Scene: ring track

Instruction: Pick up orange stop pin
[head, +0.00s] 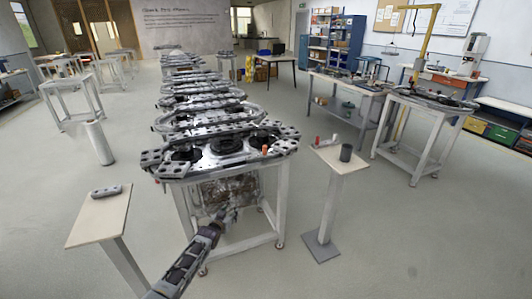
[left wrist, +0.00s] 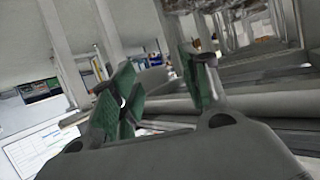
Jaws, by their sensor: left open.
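A small orange pin (head: 265,149) stands upright at the right front of the ring track (head: 228,148). A second small orange-red piece (head: 317,140) is on the small stand at the right; I cannot tell exactly what it is. My left gripper (head: 229,212) is in front of the track's table, below the level of its top and down-left of the upright pin, well apart from it. In the left wrist view its green-padded fingers (left wrist: 160,92) are open with nothing between them. No orange pin shows in that view. My right gripper is not in view.
The right stand (head: 340,165) also holds a dark cylinder (head: 346,153). A left stand (head: 98,216) carries a grey elongated part (head: 106,190). The track table's white legs (head: 281,208) are close to my left gripper. Open floor lies on both sides.

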